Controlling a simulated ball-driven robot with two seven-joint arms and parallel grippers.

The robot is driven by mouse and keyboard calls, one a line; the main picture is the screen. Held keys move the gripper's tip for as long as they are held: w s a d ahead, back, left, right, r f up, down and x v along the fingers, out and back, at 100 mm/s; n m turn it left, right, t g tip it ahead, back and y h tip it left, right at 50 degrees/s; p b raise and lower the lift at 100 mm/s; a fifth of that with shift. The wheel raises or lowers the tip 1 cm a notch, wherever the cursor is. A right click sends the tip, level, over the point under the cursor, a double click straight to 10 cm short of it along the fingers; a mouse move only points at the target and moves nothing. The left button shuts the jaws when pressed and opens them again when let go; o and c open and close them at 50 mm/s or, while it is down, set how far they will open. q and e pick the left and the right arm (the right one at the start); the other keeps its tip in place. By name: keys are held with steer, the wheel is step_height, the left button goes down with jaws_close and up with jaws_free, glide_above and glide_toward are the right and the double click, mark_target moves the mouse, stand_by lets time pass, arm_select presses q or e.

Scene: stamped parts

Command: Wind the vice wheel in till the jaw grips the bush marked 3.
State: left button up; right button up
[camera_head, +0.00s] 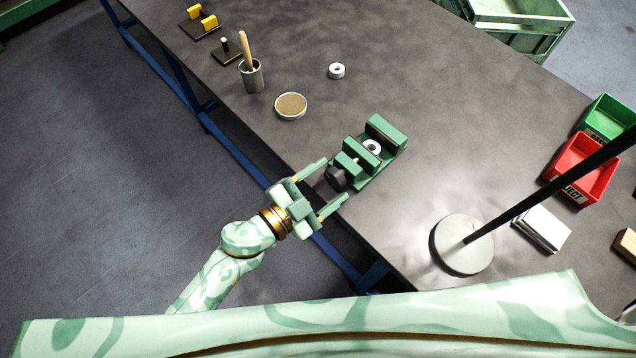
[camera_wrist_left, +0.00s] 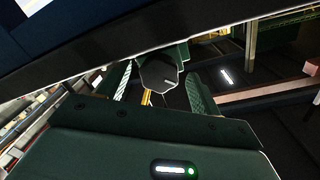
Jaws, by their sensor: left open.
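The green vice (camera_head: 388,163) lies on the dark bench near its edge. A pale ring-shaped bush (camera_head: 371,147) with a dark centre sits between its jaws; I cannot read a number on it, nor tell whether both jaws touch it. The dark vice wheel (camera_head: 336,178) is at the near-left end. My left gripper (camera_head: 335,179) is open, with its fingertips on either side of the wheel, seemingly not closed on it. In the left wrist view the wheel (camera_wrist_left: 158,74) shows between the two green fingers (camera_wrist_left: 163,90). My right gripper is out of view.
A second pale ring (camera_head: 336,71), a round dish (camera_head: 291,106) and a pot with a wooden handle (camera_head: 252,77) stand further back. A lamp base (camera_head: 464,245), red bin (camera_head: 580,170) and green bin (camera_head: 609,119) are at right. Bench around the vice is clear.

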arm_select(q)
steer(key=p+v, duration=0.1)
steer(key=v, duration=1.5)
steer(key=shift+a+p, duration=0.2)
steer(key=shift+p, duration=0.15)
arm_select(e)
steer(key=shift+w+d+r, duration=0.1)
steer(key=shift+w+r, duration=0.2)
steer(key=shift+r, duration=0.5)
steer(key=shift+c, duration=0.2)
